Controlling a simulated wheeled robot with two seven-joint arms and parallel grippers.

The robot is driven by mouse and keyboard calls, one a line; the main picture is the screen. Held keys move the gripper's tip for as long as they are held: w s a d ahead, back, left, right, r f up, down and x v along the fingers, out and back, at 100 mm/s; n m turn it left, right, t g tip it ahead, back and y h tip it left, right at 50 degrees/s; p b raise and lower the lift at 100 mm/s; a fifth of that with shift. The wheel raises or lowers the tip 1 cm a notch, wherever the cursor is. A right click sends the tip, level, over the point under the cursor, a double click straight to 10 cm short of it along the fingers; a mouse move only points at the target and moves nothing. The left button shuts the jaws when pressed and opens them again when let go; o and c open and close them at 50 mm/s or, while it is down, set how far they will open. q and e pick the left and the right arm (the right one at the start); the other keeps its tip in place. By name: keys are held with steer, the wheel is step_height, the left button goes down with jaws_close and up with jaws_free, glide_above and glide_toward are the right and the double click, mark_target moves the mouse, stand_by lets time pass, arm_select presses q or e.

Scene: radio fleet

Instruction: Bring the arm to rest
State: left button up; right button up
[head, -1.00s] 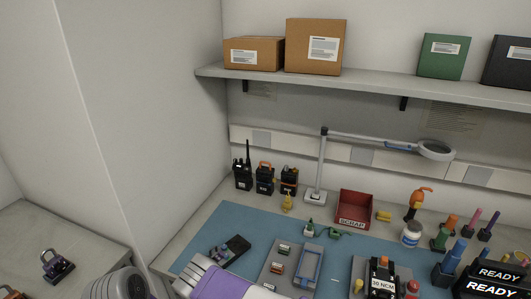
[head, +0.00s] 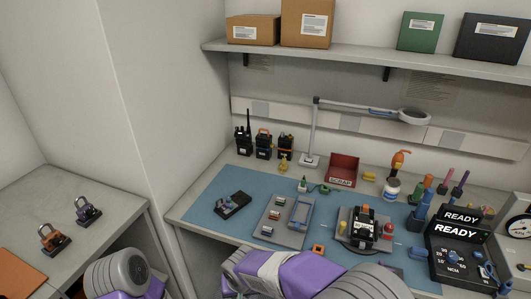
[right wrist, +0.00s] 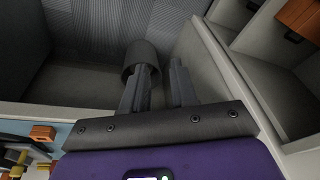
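My right gripper (right wrist: 162,66) shows in the right wrist view with its two dark fingers apart and nothing visible between them. It hangs past the workbench's front edge, above the gap between the bench and the side unit. In the head view my purple right arm crosses the bottom middle, in front of the blue mat (head: 205,203); its fingers do not show there. Part of my other arm shows at the bottom left. My left gripper is not in either view.
The bench holds a black device (head: 232,204), a grey tray (head: 268,229), a red scrap bin (head: 343,169), radios (head: 244,140) and a READY tester (head: 458,235).

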steer(key=s+d+f+m+g+y+p, duration=0.1)
steer(key=s+d+f+m, duration=0.1)
steer(key=s+d+f, duration=0.5)
steer(key=s+d+f+m+g+y+p, duration=0.1)
steer(key=s+d+f, duration=0.6)
steer(key=f, duration=0.7)
steer(key=shift+d+m+y, duration=0.5)
steer(key=shift+d+m, duration=0.2)
steer(key=shift+d, duration=0.5)
steer(key=shift+s+d, duration=0.1)
